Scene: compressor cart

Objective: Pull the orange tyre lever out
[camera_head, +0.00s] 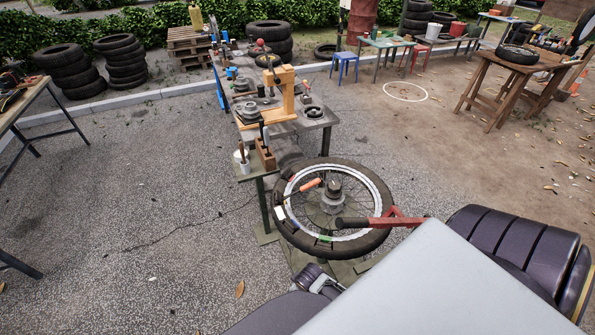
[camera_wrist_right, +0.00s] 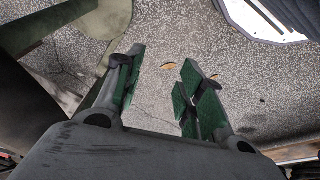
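The tyre lever has an orange handle (camera_head: 310,184) and a thin dark shaft running left to the wheel's rim. It lies over the left part of the spoked wheel; its tip at the tyre edge is too small to tell. The wheel's black tyre (camera_head: 378,236) lies flat on a green stand. In the right wrist view my right gripper (camera_wrist_right: 158,85) is open and empty above the gravel, away from the lever. A grey gripper (camera_head: 322,280), seemingly my left, shows partly at the bottom of the head view, below the wheel; its fingers are unclear.
A red lever with a black grip (camera_head: 365,222) crosses the wheel's near side. A small shelf (camera_head: 255,170) with a wooden block and white cup stands left of the wheel. Behind is a workbench (camera_head: 300,125) with tools.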

